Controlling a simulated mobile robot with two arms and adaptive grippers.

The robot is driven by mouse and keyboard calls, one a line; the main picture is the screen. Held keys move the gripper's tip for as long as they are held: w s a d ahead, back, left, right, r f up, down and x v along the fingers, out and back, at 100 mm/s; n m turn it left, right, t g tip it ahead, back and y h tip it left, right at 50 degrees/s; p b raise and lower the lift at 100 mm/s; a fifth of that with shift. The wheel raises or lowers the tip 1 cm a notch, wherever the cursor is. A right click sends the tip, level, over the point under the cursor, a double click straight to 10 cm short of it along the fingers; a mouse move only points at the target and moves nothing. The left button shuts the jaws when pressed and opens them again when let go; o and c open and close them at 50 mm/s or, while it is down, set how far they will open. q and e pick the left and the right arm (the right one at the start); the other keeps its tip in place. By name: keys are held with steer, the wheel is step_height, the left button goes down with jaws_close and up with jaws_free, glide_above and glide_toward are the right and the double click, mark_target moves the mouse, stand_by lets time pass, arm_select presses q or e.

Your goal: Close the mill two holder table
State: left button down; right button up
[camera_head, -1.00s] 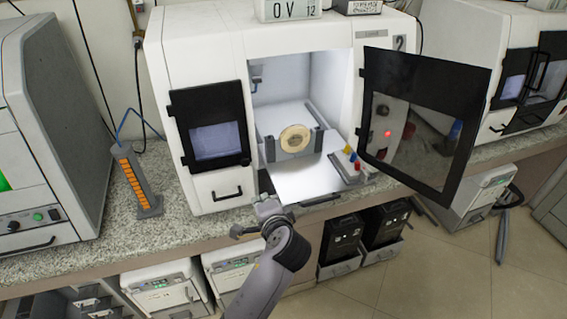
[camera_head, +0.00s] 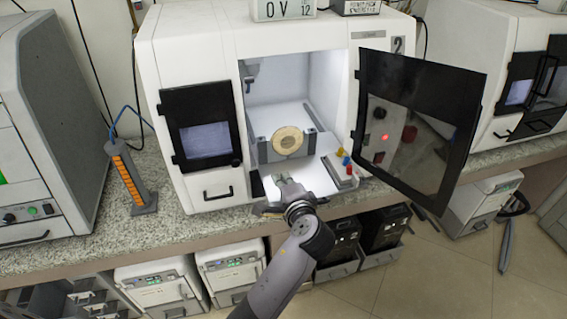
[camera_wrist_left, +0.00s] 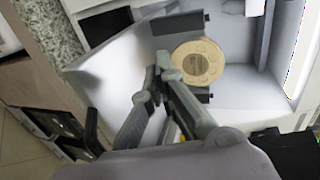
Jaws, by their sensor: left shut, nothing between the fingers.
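The mill marked 2 (camera_head: 205,50) stands on the counter with its black-framed door (camera_head: 462,125) swung open to the right. Its holder table (camera_head: 305,176) is a pale tray that reaches out at the front of the chamber. A holder with dark jaws on it carries a round tan disc (camera_head: 288,141), which also shows in the left wrist view (camera_wrist_left: 198,62). My left gripper (camera_head: 283,181) is over the front part of the holder table. In the left wrist view its fingers (camera_wrist_left: 163,65) are shut and empty, close to the disc's holder. I cannot tell whether they touch it. My right gripper is out of view.
A panel with red, blue and yellow knobs (camera_head: 345,170) sits right of the holder table. An orange-striped tower (camera_head: 133,180) stands on the counter at left. The open door takes up the space on the right. Black and white boxes stand below the counter.

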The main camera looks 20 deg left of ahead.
mark_target(272, 160)
arm_select(q)
steer(key=shift+w+d, duration=0.2)
steer(key=shift+w, duration=0.2)
steer(key=p+x, duration=0.2)
steer(key=x, duration=0.7)
steer(key=shift+a+f, duration=0.2)
steer(key=shift+a, duration=0.1)
steer(key=shift+w, duration=0.15)
steer(key=b+x, duration=0.1)
steer(key=x, duration=0.2)
steer(key=r+b+x, duration=0.1)
steer(key=x, duration=0.2)
steer(key=r+b+x, duration=0.1)
steer(key=b+x, duration=0.1)
steer(key=x, duration=0.1)
steer(key=shift+w+a, duration=0.3)
steer(key=shift+w, duration=0.15)
steer(key=shift+w+r, duration=0.1)
steer(key=shift+s+r, duration=0.2)
steer(key=shift+s+d, duration=0.1)
